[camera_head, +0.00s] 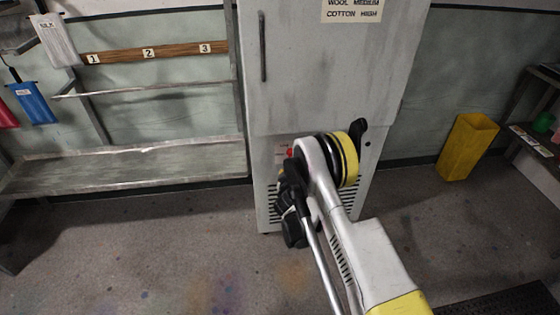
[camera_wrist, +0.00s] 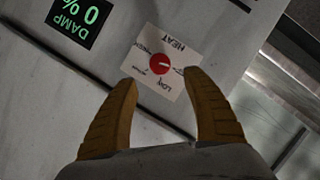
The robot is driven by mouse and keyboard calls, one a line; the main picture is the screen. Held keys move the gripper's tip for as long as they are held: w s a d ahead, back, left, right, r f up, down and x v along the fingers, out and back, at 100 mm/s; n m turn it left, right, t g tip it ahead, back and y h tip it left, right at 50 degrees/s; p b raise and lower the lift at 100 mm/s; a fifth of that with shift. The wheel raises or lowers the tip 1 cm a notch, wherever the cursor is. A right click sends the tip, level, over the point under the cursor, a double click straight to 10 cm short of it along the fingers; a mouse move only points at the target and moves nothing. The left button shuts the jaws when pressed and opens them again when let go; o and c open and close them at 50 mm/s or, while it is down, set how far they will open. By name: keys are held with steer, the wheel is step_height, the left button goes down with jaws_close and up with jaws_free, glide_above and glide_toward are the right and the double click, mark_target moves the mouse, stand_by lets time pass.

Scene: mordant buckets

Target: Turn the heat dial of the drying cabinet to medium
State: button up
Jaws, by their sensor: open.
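The grey drying cabinet (camera_head: 325,65) stands at the centre of the head view. Its red heat dial (camera_wrist: 159,64) sits on a white plate (camera_wrist: 180,87) marked HEAT and LOW, which appears turned nearly upside down in the wrist view. The other dial words are too small to read surely, and I cannot tell which one the dial points to. The red dial also shows in the head view (camera_head: 290,152), beside my arm. My gripper (camera_wrist: 160,77) is open, its two yellow-brown fingers either side of the dial's picture position, apparently short of the panel and empty.
A damp display (camera_wrist: 74,20) reads 0% near the dial. A sign (camera_head: 352,9) on the cabinet reads wool medium, cotton high. A metal shelf (camera_head: 130,168) stands left of the cabinet. A yellow bin (camera_head: 467,147) stands right. The floor in front is mostly clear.

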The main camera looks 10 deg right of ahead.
steer(key=b+x, duration=0.3)
steer(key=x, duration=0.7)
steer(key=shift+w+d+f+b, duration=0.1)
steer(key=shift+w+d+b, duration=0.15)
steer(key=shift+w+b, duration=0.1)
steer(key=c, duration=1.2)
